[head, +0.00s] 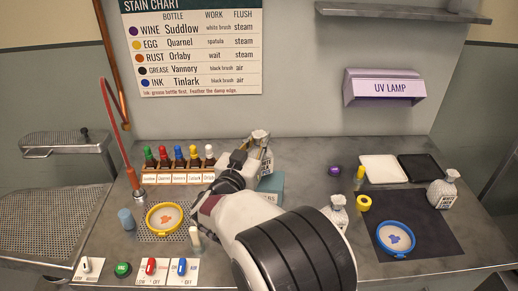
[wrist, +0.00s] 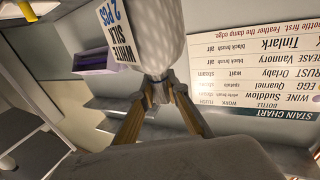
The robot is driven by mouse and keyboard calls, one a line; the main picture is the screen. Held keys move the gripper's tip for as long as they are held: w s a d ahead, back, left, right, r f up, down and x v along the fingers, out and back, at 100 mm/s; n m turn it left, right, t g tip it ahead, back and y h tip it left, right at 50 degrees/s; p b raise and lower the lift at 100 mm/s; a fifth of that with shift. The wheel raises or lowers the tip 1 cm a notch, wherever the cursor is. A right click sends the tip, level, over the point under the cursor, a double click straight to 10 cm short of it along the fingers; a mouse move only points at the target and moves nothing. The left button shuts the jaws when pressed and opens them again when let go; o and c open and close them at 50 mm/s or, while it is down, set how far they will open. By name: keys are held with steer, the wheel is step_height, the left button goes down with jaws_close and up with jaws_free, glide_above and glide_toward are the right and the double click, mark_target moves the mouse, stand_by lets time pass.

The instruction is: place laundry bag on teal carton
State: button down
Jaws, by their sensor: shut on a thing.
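My gripper (head: 258,138) is shut on a white laundry bag at the back middle of the bench. In the wrist view my gripper (wrist: 160,92) pinches the narrow neck of the laundry bag (wrist: 182,35), whose label (wrist: 116,25) reads white silk, 2 pcs. In the head view only a labelled part of the bag (head: 267,165) shows beside my gripper. The teal carton (head: 272,186) lies directly below that part and is partly hidden by my arm. I cannot tell whether bag and carton touch.
Two more white bags stand right of my arm (head: 335,212) and at the right (head: 442,191). A bottle rack (head: 180,177) is left of my gripper. Yellow (head: 164,217) and blue (head: 396,237) hoops lie in front. White (head: 382,169) and black trays are at back right.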

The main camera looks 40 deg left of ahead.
mark_target(257, 151)
steer(key=shift+f, duration=1.6)
steer(key=shift+f, duration=0.1)
steer(key=c, duration=2)
jaws_free()
steer(key=shift+f, duration=0.1)
steer(key=shift+s, duration=0.1)
steer(key=shift+v, duration=5.95)
